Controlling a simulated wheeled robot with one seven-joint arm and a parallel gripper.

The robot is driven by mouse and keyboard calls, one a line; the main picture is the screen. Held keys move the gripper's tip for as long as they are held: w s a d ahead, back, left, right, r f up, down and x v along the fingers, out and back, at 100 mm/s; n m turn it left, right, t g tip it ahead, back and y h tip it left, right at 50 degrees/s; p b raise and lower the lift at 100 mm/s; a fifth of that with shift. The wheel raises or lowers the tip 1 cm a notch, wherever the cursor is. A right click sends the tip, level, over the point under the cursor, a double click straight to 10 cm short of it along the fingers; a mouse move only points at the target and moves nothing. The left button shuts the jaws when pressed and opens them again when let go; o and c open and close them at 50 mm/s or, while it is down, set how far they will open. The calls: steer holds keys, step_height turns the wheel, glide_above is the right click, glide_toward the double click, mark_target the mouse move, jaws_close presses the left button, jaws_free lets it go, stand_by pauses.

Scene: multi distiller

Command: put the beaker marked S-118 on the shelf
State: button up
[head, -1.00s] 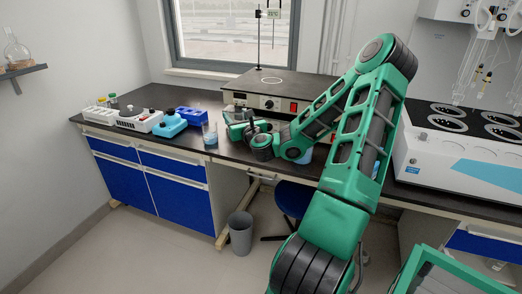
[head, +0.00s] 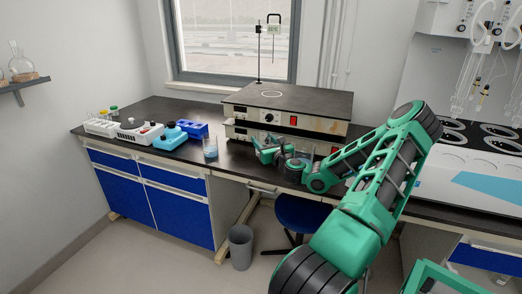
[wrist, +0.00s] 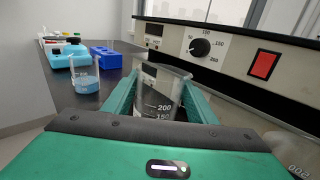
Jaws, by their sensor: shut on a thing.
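My gripper (head: 268,151) is at the bench in front of the stacked hotplate units. In the wrist view its green fingers (wrist: 160,100) are shut on a clear glass beaker (wrist: 162,86) with printed marks 200 and 150. No S-118 marking is readable on it, and I cannot tell whether its base touches the bench. A second beaker with blue liquid (head: 210,148) stands to the left; it also shows in the wrist view (wrist: 86,80). A small dark wall shelf (head: 24,85) at the far left holds glass flasks.
Hotplate units (head: 287,108) stand close behind my gripper. A glass piece (head: 305,157) is partly hidden by my arm. A bin (head: 241,246) and stool (head: 300,213) are below.

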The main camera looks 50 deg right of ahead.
steer(key=shift+f, duration=1.9)
steer(key=o, duration=1.2)
steer(key=shift+f, duration=0.1)
